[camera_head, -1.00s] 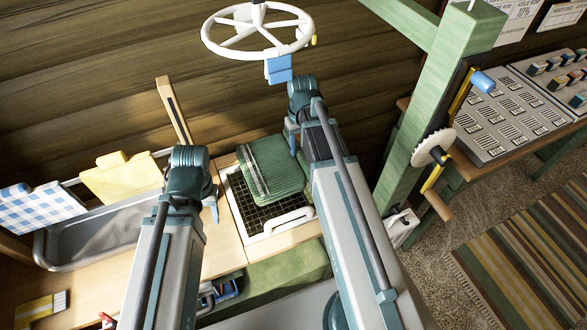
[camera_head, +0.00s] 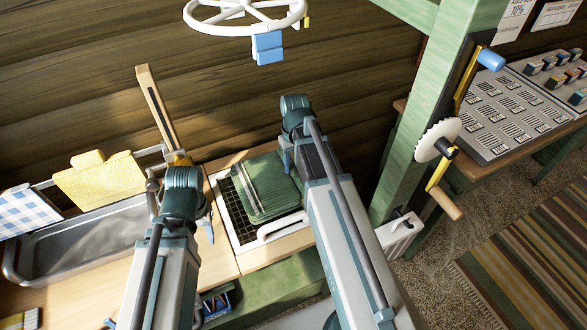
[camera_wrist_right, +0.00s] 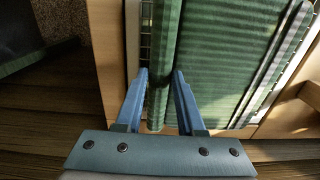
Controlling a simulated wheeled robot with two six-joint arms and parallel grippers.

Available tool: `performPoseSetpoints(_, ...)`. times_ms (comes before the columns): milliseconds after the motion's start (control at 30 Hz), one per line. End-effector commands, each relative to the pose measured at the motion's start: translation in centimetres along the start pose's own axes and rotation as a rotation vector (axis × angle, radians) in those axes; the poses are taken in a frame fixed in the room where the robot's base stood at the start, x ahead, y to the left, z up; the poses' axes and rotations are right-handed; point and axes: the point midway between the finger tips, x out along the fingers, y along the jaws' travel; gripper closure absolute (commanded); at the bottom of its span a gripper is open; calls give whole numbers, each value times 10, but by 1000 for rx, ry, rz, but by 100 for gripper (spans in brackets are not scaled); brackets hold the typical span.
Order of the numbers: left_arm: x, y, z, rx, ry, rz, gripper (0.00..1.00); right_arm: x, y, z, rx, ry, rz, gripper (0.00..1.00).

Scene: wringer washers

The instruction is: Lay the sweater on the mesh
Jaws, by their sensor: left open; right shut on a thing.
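The sweater (camera_head: 262,190) is a folded green bundle with pale stripes. In the head view it lies over the right and far part of the dark mesh (camera_head: 238,222), which sits in a white frame with a handle. My right gripper (camera_wrist_right: 160,95) is shut on a rolled green edge of the sweater, seen upright between its blue fingers in the right wrist view. In the head view its fingers (camera_head: 287,162) are at the sweater's far right edge, partly hidden by my arm. My left gripper (camera_head: 208,228) is open and empty, left of the mesh, mostly hidden by its own wrist.
A metal trough (camera_head: 85,240) with a yellow cloth (camera_head: 100,180) and a checked cloth (camera_head: 25,212) stands left. A white wheel (camera_head: 245,15) hangs above. A green post (camera_head: 430,120) with a crank stands right. A wooden board (camera_head: 160,110) leans behind.

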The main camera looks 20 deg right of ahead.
Motion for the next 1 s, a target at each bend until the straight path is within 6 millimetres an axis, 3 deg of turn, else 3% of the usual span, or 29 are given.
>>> performPoseSetpoints(300,1,0,0,0,0,0,50,1,0,0,0,0,-1,100)
performPoseSetpoints(333,2,0,0,0,0,0,50,2,0,0,0,0,1,61)
performPoseSetpoints(500,1,0,0,0,0,0,50,1,0,0,0,0,1,33)
performPoseSetpoints(1000,-8,-1,0,0,0,0,50,-8,0,0,0,0,1,33)
